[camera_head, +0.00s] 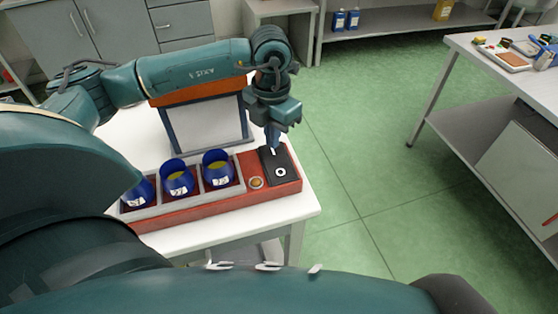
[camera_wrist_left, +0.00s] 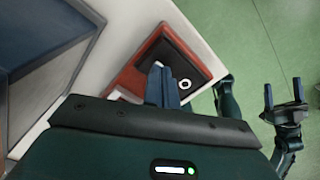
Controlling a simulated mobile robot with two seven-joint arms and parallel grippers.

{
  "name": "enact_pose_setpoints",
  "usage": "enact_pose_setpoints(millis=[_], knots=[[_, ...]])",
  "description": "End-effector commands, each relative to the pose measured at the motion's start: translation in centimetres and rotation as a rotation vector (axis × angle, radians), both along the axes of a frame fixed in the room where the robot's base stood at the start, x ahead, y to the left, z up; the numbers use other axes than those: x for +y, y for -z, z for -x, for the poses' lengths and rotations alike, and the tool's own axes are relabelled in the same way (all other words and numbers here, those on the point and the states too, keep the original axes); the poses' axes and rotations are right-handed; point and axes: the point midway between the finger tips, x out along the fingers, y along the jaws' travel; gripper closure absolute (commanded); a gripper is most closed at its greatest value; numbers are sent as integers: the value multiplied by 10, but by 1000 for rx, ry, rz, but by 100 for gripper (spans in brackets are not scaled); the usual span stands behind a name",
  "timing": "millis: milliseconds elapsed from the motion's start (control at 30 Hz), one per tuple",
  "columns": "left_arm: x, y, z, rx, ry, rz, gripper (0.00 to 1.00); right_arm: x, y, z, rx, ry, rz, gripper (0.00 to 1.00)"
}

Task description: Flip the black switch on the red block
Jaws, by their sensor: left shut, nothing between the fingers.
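The red block (camera_head: 205,207) is a long red base on the white table. At its right end is a black switch plate (camera_head: 280,161) with a white ring; the plate also shows in the left wrist view (camera_wrist_left: 185,63). My left gripper (camera_head: 273,149) is shut and empty, pointing down at the far part of the black plate. Its fingers hide part of the plate, and I cannot tell whether they touch it. In the left wrist view the shut fingers (camera_wrist_left: 162,86) are beside the white ring. My right gripper (camera_wrist_left: 284,107) shows there, open and empty, away from the block.
Several blue cups, including one (camera_head: 217,172), stand in a grey-rimmed tray on the block, left of a small round button (camera_head: 256,183). A framed panel (camera_head: 208,125) stands behind. Green floor (camera_head: 360,160) is clear right of the table (camera_head: 308,203).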

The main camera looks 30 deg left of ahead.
Motion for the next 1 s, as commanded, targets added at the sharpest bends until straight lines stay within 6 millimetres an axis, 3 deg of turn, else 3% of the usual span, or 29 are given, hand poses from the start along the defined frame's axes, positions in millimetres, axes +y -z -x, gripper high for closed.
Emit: enact_pose_setpoints(millis=[1000], knots=[[0,14,0,0,0,0,100,0,13,2,4,0,-1,22]])
